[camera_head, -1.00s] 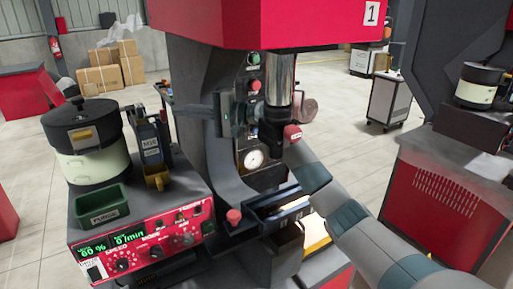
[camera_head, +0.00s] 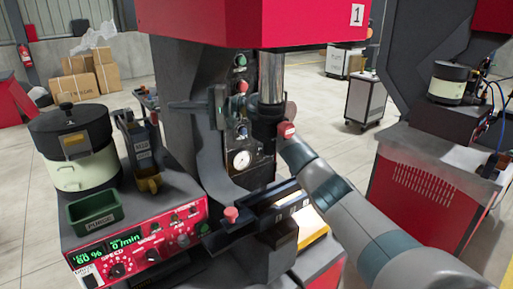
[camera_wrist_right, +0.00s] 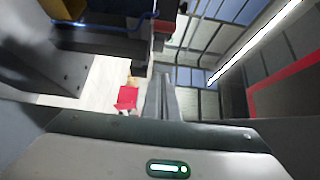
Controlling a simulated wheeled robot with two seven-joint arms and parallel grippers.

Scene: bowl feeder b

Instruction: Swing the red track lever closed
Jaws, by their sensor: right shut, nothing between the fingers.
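A red knob (camera_head: 231,214), apparently the handle of the red track lever, stands upright at the left front end of the dark track (camera_head: 275,208). My right arm reaches in from the lower right across the press front. My right gripper (camera_head: 178,105) points left beside the press column, well above and apart from the knob. Its fingers look closed together and empty in the right wrist view (camera_wrist_right: 160,88). The lever's pivot is hard to make out. My left gripper is not in view.
The press has a red head (camera_head: 240,22), a steel ram (camera_head: 271,78) and a gauge (camera_head: 242,159). At left stand a lidded bowl feeder (camera_head: 80,150), a green bin (camera_head: 94,210) and a red control panel (camera_head: 150,248).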

